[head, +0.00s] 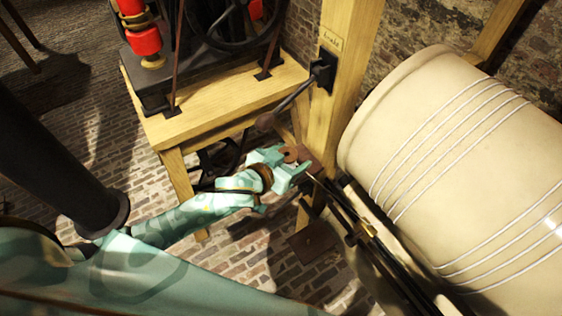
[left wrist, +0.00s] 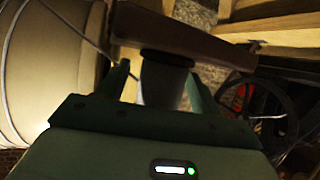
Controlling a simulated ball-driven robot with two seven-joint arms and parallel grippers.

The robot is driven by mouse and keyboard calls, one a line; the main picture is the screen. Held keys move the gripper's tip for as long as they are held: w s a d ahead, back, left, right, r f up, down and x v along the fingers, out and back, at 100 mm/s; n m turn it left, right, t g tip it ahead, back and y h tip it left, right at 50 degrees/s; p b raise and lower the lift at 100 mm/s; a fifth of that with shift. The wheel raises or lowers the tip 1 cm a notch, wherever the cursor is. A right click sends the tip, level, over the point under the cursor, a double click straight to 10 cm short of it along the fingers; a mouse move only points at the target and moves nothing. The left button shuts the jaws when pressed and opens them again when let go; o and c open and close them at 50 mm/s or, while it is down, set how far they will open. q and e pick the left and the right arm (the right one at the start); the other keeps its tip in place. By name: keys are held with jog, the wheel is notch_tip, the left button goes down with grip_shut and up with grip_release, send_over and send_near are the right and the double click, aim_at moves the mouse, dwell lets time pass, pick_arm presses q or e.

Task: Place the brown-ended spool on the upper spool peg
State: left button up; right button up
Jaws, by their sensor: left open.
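My left gripper (head: 290,163) is low beside the wooden post, at the end of my green arm. It is open, with its fingers on either side of the brown-ended spool (head: 291,153). In the left wrist view the spool (left wrist: 162,86) has a grey body and a dark brown end, and stands between the fingers with gaps at the sides. Its brown end is against or very near a brown wooden bar (left wrist: 170,28). I see no bare peg, and whether the spool is around one is hidden. My right gripper is not in view.
A large cream drum (head: 450,150) with pale wire bands fills the right. A wooden post (head: 345,60) with a black lever (head: 322,72) stands behind the gripper. A wooden bench (head: 215,105) carries a machine with red coils (head: 145,40). Dark rods run along the drum.

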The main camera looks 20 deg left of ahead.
pick_arm(q)
jog(key=p+v, duration=0.2)
jog(key=v, duration=1)
jog(key=s+a+f+g+y, duration=0.2)
jog(key=s+a+f, duration=0.15)
jog(key=f, duration=0.85)
jog(key=s+a+f+g+y, duration=0.25)
jog(key=a+f, duration=0.25)
jog(key=f, duration=0.7)
jog(key=s+f+g, duration=0.3)
jog(key=s+f, duration=0.5)
jog(key=s, duration=0.5)
jog(key=s+f+g, duration=0.4)
jog(key=s+f, duration=0.5)
jog(key=s, duration=0.4)
jog(key=shift+s+f, duration=0.35)
jog(key=shift+d, duration=0.15)
